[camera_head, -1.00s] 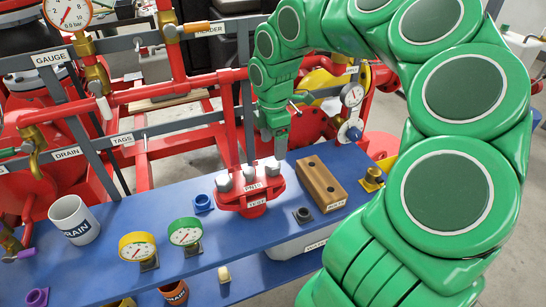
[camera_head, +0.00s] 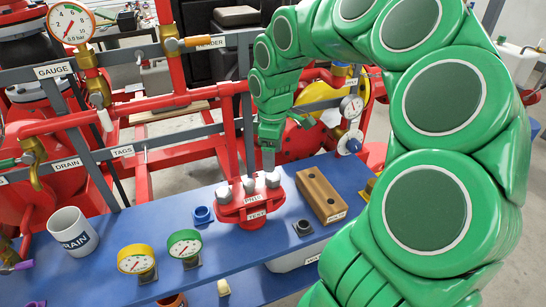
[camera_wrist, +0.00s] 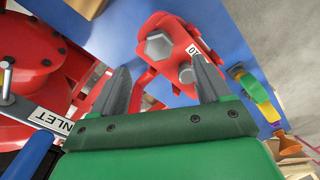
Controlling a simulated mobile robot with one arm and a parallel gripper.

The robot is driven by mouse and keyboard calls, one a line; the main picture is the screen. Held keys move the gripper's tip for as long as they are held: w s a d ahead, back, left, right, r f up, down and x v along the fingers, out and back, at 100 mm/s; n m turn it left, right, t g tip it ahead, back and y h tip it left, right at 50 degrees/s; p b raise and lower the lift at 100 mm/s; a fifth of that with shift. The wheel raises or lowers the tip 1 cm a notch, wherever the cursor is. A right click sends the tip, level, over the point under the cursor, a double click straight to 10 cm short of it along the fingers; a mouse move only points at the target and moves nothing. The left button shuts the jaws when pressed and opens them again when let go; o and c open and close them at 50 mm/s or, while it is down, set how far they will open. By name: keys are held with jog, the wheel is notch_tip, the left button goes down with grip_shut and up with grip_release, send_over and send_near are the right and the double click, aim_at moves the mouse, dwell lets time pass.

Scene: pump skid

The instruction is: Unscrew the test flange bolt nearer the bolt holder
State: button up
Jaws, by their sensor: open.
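The red test flange (camera_head: 254,213) stands on the blue bench, with grey hex bolt heads on top. The bolt nearer the holder is the right-hand one (camera_head: 272,180). The bolt holder, a brown wooden block with holes (camera_head: 320,193), lies right of the flange. My gripper (camera_head: 268,166) points down just above the right-hand bolt, and its far finger is hidden. In the wrist view my gripper (camera_wrist: 160,68) is open and empty. A large hex head (camera_wrist: 160,46) shows ahead of the fingertips, and a smaller one (camera_wrist: 187,74) is partly behind the right finger.
A blue socket (camera_head: 202,215) and a dark socket (camera_head: 303,227) flank the flange. Yellow (camera_head: 136,259) and green (camera_head: 184,244) gauges and a white mug (camera_head: 73,231) stand to the left. Red pipes (camera_head: 160,105) run behind the bench.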

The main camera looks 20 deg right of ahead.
aim_at(273, 177)
jog(key=m, duration=0.3)
jog(key=shift+m, duration=0.3)
jog(key=m, duration=0.3)
jog(key=shift+f+m, duration=0.15)
jog(key=shift+m, duration=0.15)
jog(key=m, duration=0.3)
jog(key=shift+f+m, duration=0.2)
jog(key=shift+m, duration=0.1)
jog(key=m, duration=0.3)
jog(key=shift+f+m, duration=0.2)
jog(key=shift+m, duration=0.2)
jog(key=shift+f, duration=3.9)
jog(key=shift+c, duration=0.4)
